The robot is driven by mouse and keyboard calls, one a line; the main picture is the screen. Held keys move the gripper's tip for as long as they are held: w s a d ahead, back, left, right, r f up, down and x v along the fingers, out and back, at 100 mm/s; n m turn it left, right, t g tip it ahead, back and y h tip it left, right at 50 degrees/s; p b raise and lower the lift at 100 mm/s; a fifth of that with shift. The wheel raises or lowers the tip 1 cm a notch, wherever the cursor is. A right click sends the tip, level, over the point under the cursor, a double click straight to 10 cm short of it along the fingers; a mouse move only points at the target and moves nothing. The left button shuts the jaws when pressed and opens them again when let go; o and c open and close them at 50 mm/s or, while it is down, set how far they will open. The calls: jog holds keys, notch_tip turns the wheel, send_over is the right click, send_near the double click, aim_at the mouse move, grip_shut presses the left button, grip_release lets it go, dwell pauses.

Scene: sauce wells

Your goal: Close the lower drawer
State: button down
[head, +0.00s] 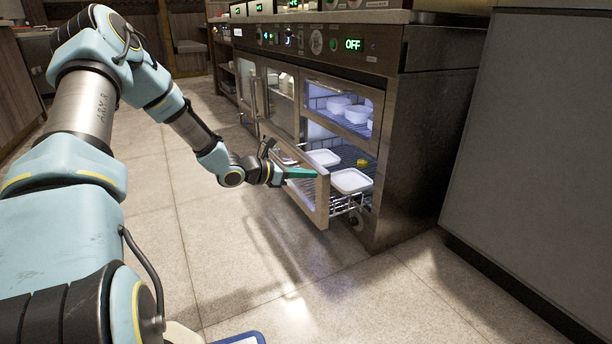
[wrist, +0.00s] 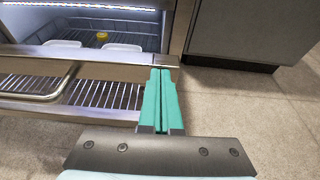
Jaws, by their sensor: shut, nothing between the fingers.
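The lower drawer (head: 322,198) of the steel cabinet is pulled partly out in the head view, with its wire rack showing. Its front panel also shows in the wrist view (wrist: 100,71). White lidded containers (head: 351,181) and a small yellow item (head: 362,162) sit on the racks. My gripper (head: 300,173) is at the drawer's front panel. In the wrist view its green fingers (wrist: 160,90) are together, with nothing between them, and their tips overlap the right end of the front panel. I cannot tell whether they touch it.
The upper drawer (head: 340,104) holds white bowls and appears shut. A grey panel unit (head: 520,150) stands to the right of the cabinet. The tiled floor (head: 290,300) in front of the drawer is clear.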

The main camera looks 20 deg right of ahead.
jog(key=shift+d, duration=0.1)
jog(key=w+d+p, duration=0.2)
jog(key=d, duration=1.8)
jog(key=shift+w, duration=0.3)
jog(key=shift+d+r, duration=0.1)
jog(key=shift+r, duration=0.1)
jog(key=p+v, duration=0.1)
jog(key=v, duration=0.3)
jog(key=f+p+v, duration=0.1)
jog(key=p+v, duration=0.1)
jog(key=v, duration=0.3)
jog(key=p+v, duration=0.2)
jog(key=v, duration=0.3)
jog(key=shift+a+f, duration=0.3)
jog(key=shift+a, duration=0.15)
